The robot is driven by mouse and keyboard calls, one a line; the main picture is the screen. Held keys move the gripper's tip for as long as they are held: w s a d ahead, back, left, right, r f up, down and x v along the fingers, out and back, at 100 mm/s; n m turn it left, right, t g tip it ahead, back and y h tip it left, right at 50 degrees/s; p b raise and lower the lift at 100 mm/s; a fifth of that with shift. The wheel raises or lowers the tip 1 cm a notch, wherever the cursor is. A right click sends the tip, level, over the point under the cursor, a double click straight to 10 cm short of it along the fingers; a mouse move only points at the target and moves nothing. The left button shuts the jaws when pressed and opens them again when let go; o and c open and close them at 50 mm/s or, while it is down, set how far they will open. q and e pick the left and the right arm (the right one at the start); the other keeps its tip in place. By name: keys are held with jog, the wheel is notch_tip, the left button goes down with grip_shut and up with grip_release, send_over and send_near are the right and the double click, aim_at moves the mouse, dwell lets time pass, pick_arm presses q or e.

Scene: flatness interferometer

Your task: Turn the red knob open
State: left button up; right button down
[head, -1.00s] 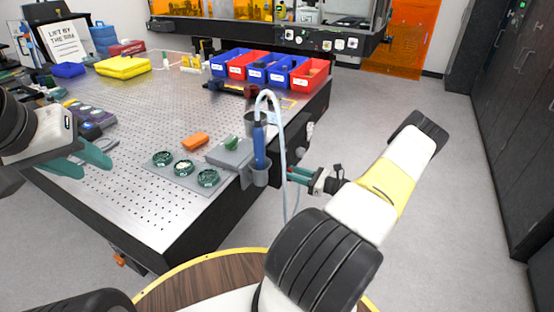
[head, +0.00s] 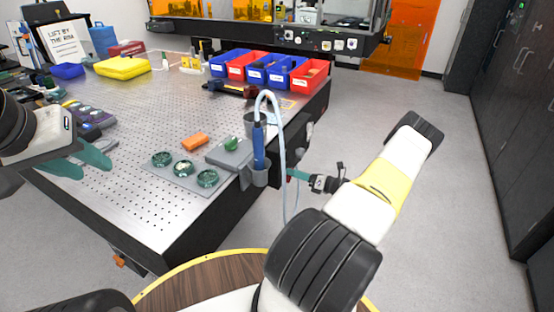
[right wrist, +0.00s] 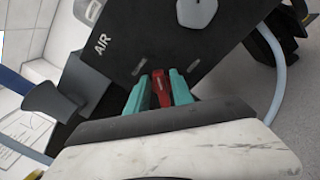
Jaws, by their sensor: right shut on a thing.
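The red knob (right wrist: 161,88) shows in the right wrist view as a red lever on the black panel (right wrist: 150,50) marked AIR. My right gripper (right wrist: 159,94) is shut on it, with a teal finger on each side. In the head view my right gripper (head: 296,175) reaches the right side of the optical table, and the knob is mostly hidden there. My left gripper (head: 92,163) is open and empty over the left part of the table.
The perforated optical table (head: 130,130) has a blue tool (head: 259,148) in a grey holder at its corner, with a pale hose (head: 280,130) looping beside my right gripper. Several blue and red bins (head: 265,68) stand at the back. Floor to the right is clear.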

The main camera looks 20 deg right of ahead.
jog(key=m, duration=0.7)
jog(key=f+m, duration=0.1)
jog(key=m, duration=0.2)
jog(key=shift+w+d, duration=0.2)
jog(key=shift+d, duration=0.1)
jog(key=shift+f+m, duration=0.1)
jog(key=shift+m, duration=0.3)
jog(key=c, duration=1.4)
grip_release()
jog(key=v, duration=0.7)
jog(key=shift+s+d, duration=0.25)
jog(key=shift+s, duration=0.05)
jog(key=shift+d, duration=0.1)
